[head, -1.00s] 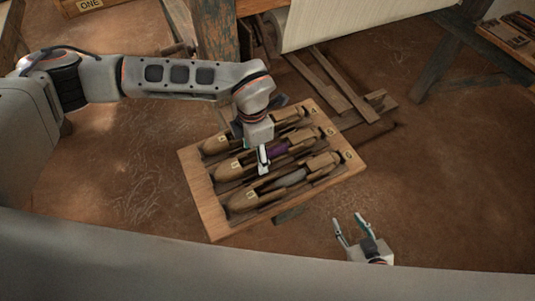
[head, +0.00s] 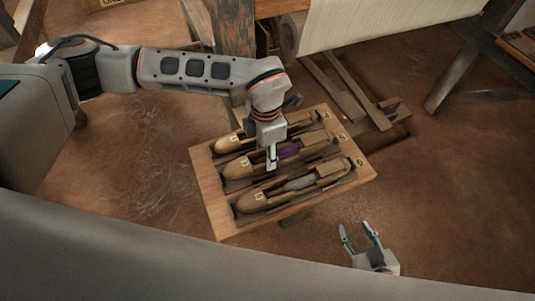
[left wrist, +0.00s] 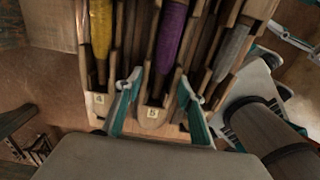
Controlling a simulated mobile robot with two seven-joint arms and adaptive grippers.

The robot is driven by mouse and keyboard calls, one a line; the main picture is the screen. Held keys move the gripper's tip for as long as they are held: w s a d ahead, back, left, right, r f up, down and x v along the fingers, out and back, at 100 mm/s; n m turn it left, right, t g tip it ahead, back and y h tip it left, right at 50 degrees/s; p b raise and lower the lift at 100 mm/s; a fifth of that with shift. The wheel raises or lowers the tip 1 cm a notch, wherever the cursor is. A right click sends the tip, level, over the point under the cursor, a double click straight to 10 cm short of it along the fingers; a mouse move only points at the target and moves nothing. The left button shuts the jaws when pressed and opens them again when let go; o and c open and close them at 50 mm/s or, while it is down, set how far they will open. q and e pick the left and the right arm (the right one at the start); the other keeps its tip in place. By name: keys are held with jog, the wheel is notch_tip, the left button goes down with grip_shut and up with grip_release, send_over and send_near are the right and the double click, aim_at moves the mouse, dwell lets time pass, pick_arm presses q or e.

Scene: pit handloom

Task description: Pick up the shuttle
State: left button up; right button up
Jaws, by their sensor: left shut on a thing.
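A wooden rack (head: 203,180) holds three boat-shaped wooden shuttles side by side. The middle shuttle (head: 238,169) has purple yarn and a tag reading 5; it also shows in the left wrist view (left wrist: 172,35). My left gripper (head: 272,162) reaches down onto it from above. In the left wrist view its two fingers (left wrist: 158,92) stand on either side of the shuttle's tagged end, shut on it. The shuttle appears to lie in its slot; I cannot tell whether it is raised. My right gripper (head: 360,238) is open and empty at the lower right, apart from the rack.
The far shuttle (left wrist: 101,35), tagged 4, has yellow yarn; the near shuttle (head: 252,202) has grey yarn. Both lie close beside the middle one. Loom timbers and a cloth roll (head: 370,22) stand behind the rack.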

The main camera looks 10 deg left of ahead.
pick_arm(q)
notch_tip(320, 180, up, 19)
jog(key=shift+f, duration=0.1)
dwell(0.6)
